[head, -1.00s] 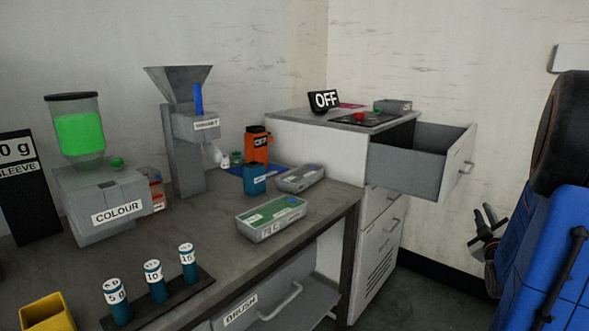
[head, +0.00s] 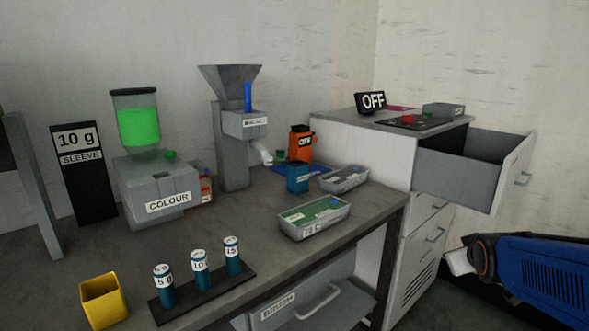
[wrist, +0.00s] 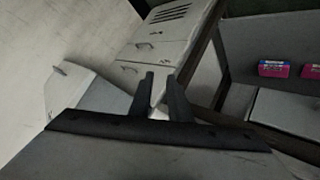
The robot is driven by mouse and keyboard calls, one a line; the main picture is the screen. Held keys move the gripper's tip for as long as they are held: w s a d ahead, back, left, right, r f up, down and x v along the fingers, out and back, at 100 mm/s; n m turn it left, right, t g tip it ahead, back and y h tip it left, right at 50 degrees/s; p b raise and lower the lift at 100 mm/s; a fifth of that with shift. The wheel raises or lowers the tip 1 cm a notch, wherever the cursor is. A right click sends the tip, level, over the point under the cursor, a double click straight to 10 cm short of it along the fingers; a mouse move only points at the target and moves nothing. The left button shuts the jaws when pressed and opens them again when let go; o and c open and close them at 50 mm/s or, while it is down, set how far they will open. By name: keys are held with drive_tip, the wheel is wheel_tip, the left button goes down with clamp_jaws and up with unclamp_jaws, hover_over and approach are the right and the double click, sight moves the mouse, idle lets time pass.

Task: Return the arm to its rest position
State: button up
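My arm (head: 550,270) shows at the lower right of the head view, stretched low in front of the white cabinet's right side. My gripper (wrist: 160,76) shows in the wrist view, with two dark fingers apart and nothing visible between them. Its fingertips point towards the white cabinet, which also shows in the wrist view (wrist: 165,50). I cannot make out the fingers in the head view.
The cabinet's top drawer (head: 468,178) stands open, above and near my arm. The workbench (head: 225,225) holds the colour unit (head: 155,190), a hopper machine (head: 232,140), trays and labelled cylinders. Pink-and-blue boxes (wrist: 275,69) show at right in the wrist view.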

drive_tip(key=s+a+f+g+y, duration=0.1)
drive_tip(key=s+a+g+y, duration=0.1)
drive_tip(key=s+a, duration=0.6)
drive_tip(key=s+a+f+m+g+y, duration=0.1)
drive_tip(key=s+a+f+g+y, duration=0.1)
drive_tip(key=s+a, duration=0.6)
drive_tip(key=s+g, duration=0.1)
drive_tip(key=s, duration=0.2)
drive_tip(key=shift+s+a, duration=0.15)
drive_tip(key=shift+s, duration=0.1)
